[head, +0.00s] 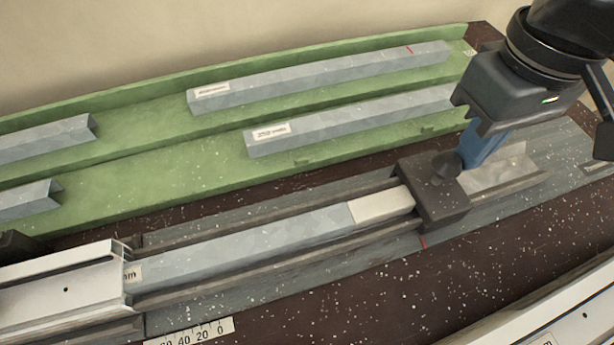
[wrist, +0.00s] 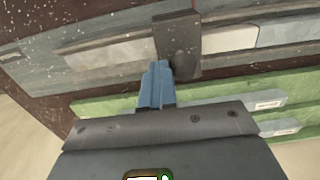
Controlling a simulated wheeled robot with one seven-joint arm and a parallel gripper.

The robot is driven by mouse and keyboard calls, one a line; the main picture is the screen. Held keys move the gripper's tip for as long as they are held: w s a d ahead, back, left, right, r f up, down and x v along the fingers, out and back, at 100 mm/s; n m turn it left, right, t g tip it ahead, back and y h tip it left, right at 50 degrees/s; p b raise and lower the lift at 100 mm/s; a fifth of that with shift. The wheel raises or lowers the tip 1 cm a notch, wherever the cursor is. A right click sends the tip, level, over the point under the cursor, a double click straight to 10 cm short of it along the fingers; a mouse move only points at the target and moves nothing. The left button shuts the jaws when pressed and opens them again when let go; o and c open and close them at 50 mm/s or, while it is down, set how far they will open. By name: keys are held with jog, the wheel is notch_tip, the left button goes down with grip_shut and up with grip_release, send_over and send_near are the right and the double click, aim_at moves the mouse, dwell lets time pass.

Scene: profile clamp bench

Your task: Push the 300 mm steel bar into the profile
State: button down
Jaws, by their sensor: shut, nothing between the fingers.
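The steel bar (head: 250,243) lies in a channel between two dark rails. Its left end runs into the mouth of the pale profile (head: 65,270), which partly covers its label. A cream block (head: 381,207) sits against the bar's right end. A dark slider (head: 433,200) with a knob stands at the cream block's right. In the wrist view, the slider (wrist: 178,50), the cream block (wrist: 229,39) and the bar (wrist: 285,32) line up. My gripper (head: 474,158) has its blue fingers shut and empty, low beside the slider's right side. In the wrist view the fingers (wrist: 156,82) reach the slider's edge; contact is unclear.
A green tray (head: 170,170) behind the channel holds several other grey bars, two of them (head: 320,75) on the right. A scale (head: 195,333) is at the front. Another pale profile (head: 570,325) lies at the lower right. Dark speckled bench (head: 350,300) in front is clear.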

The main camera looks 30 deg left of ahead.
jog(key=shift+s+a+p, duration=0.55)
jog(key=shift+s+a, duration=1.35)
jog(key=shift+s, duration=0.5)
jog(key=shift+s+a+p, duration=0.55)
jog(key=shift+s+a, duration=1.3)
jog(key=shift+s, duration=0.55)
jog(key=shift+s+a+p, duration=0.55)
jog(key=shift+s+a, duration=1.35)
jog(key=shift+s, duration=0.5)
jog(key=shift+s+a+p, duration=0.55)
jog(key=shift+s+a, duration=0.6)
jog(key=shift+s, duration=0.3)
jog(key=shift+s+a+p, duration=0.5)
jog(key=shift+s+a, duration=0.6)
jog(key=shift+s, duration=0.35)
jog(key=shift+s+a+p, duration=0.55)
jog(key=shift+s+a, duration=0.6)
jog(key=shift+s, duration=0.3)
jog(key=shift+s+a, duration=0.35)
jog(key=shift+s, duration=0.1)
jog(key=shift+w+d+r+p, duration=0.1)
jog(key=shift+w+d+p, duration=0.4)
jog(key=shift+w+p, duration=0.15)
notch_tip(320, 180, up, 7)
jog(key=p, duration=0.7)
jog(key=shift+s+a, duration=0.1)
